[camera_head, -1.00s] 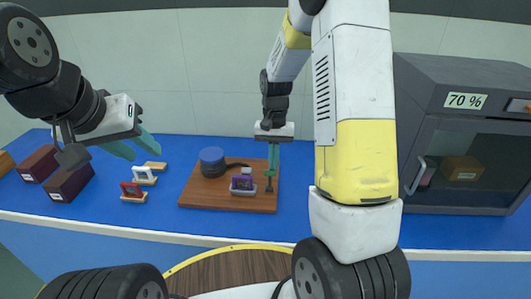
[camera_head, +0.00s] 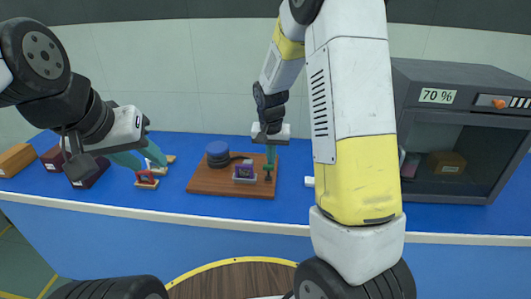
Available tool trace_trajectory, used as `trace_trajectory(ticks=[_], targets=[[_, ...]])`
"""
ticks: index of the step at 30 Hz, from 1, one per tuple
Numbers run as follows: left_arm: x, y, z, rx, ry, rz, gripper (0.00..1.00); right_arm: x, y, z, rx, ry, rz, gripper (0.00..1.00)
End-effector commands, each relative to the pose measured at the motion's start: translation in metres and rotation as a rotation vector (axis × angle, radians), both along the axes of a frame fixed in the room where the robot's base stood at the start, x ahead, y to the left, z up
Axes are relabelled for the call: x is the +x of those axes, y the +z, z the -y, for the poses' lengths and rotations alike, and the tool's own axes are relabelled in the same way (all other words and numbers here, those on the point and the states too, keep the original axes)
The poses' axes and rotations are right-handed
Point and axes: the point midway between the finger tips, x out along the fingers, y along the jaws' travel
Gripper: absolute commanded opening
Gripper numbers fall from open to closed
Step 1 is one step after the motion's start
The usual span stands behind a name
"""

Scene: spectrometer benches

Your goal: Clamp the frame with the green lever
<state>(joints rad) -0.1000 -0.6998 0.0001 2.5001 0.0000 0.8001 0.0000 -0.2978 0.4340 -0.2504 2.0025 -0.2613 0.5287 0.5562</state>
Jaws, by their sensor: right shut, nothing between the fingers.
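A brown wooden board (camera_head: 205,189) lies on the blue bench. On it stand a round blue-topped black part (camera_head: 217,152), a small purple frame (camera_head: 244,171) on a pale base, and a small green lever (camera_head: 268,175) just right of the frame. My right gripper (camera_head: 271,160) points down over the lever with its fingers shut and empty. Its fingertips are close above or at the lever; I cannot tell whether they touch. My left gripper (camera_head: 140,157) is open and empty, left of the board, near a red frame (camera_head: 146,178) on a wooden stand.
A white frame (camera_head: 157,164) is partly hidden behind my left fingers. Dark red boxes (camera_head: 91,176) and a brown box (camera_head: 16,160) sit at the left. A grey cabinet (camera_head: 470,185) marked 70 % stands at the right. A small white item (camera_head: 309,181) lies right of the board.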

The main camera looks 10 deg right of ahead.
Motion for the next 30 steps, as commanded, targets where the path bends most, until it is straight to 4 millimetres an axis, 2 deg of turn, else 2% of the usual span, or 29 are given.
trace_trajectory(ticks=[14, 24, 30], targets=[[0.0, 0.0, 0.0, 0.0, 0.0, 0.0, 0.36, -0.005, 0.002, -0.002, 0.0, 0.0, -0.001, 0.0], [0.0, 0.0, 0.0, 0.0, 0.0, 0.0, 0.36, -0.005, 0.015, -0.002, 0.0, 0.0, -0.001, 0.0], [0.0, 0.0, 0.0, 0.0, 0.0, 0.0, 0.36, -0.005, 0.017, -0.002, 0.001, 0.0, -0.002, 0.0]])
